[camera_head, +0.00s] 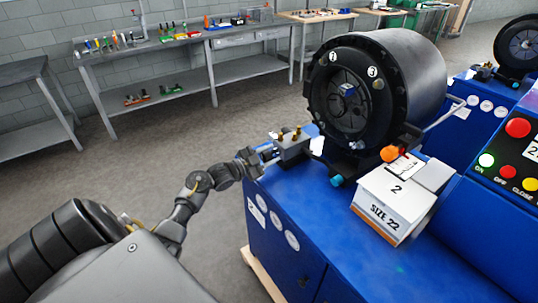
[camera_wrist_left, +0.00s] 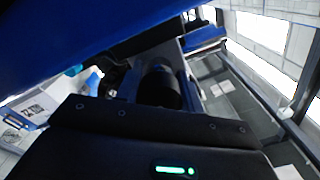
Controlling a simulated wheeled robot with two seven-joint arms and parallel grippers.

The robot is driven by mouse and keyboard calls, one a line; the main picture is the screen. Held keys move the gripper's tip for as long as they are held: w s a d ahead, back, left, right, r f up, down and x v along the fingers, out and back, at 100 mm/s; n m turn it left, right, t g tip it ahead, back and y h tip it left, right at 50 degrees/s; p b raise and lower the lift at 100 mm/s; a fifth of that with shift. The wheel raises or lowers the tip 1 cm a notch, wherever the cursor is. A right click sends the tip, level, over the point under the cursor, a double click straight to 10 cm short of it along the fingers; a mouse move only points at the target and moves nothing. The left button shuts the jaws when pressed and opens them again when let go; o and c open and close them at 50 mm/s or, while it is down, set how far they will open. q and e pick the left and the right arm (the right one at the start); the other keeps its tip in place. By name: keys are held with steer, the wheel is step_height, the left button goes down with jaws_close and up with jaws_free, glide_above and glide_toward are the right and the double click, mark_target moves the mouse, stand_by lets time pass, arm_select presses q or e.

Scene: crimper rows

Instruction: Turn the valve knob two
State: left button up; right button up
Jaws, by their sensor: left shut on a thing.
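A small grey valve block (camera_head: 291,146) with brass fittings on top sits at the left corner of the blue crimper machine. My left gripper (camera_head: 268,153) reaches in from the left and is shut on a valve knob at the block's near left side. The fingers mostly hide the knob in the head view, and I cannot read a number on it. In the left wrist view, a dark rounded part (camera_wrist_left: 160,86) shows just beyond the gripper body, partly in shadow. My right gripper is not in view.
The blue machine (camera_head: 300,250) carries a big black crimping head (camera_head: 350,95) and a white box (camera_head: 395,203) marked 2 and SIZE 22. A panel with round buttons (camera_head: 517,128) stands at the right. Workbenches (camera_head: 190,40) with tools line the back wall. Floor left of the machine is clear.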

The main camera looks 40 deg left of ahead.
arm_select(q)
steer(key=n+p, duration=0.1)
steer(key=n, duration=0.1)
steer(key=shift+r+n+p, duration=0.15)
steer(key=shift+n+p, duration=0.15)
steer(key=shift+p, duration=0.1)
steer(key=n+p, duration=0.3)
steer(key=n, duration=0.1)
steer(key=shift+n, duration=0.3)
steer(key=n+p, duration=0.2)
steer(key=n, duration=0.2)
steer(key=shift+d+n+p, duration=0.1)
steer(key=shift+n+p, duration=0.65)
steer(key=shift+n, duration=0.75)
steer(key=o, duration=1)
